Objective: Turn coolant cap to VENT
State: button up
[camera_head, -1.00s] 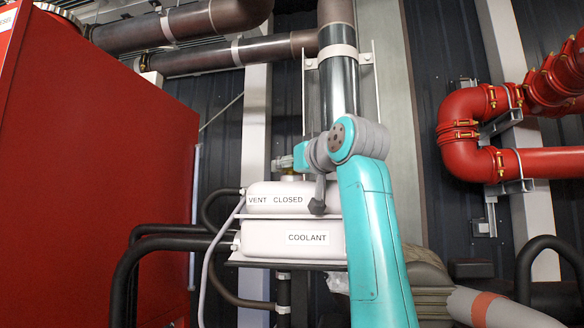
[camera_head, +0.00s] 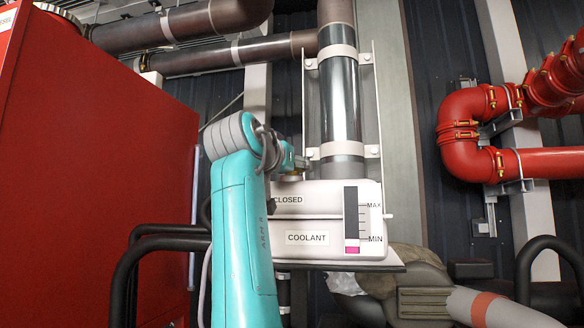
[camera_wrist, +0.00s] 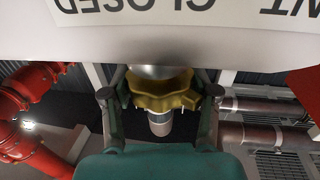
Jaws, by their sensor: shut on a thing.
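The white coolant tank (camera_head: 325,200) carries a COOLANT label, a CLOSED label and a level gauge (camera_head: 351,220) with MAX and MIN marks. My arm hides the VENT label in the head view. In the wrist view the yellow lobed coolant cap (camera_wrist: 160,92) sits between my two fingers, in front of the tank (camera_wrist: 160,42), whose labels look upside down. My gripper (camera_wrist: 160,97) is shut on the cap, one finger on each side. In the head view my gripper (camera_head: 297,164) reaches in from the left above the tank, and the cap is mostly hidden.
A large red cabinet (camera_head: 100,150) stands at the left. Black hoses (camera_head: 150,245) run beside the tank. A vertical pipe (camera_head: 340,100) rises behind it. Red pipes (camera_head: 470,130) are on the right wall.

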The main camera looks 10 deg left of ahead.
jog(key=shift+m+h, duration=0.7)
jog(key=shift+h, duration=0.4)
jog(key=o, duration=1.2)
jog(key=shift+c, duration=0.2)
jog(key=v, duration=1.2)
jog(key=shift+r, duration=0.2)
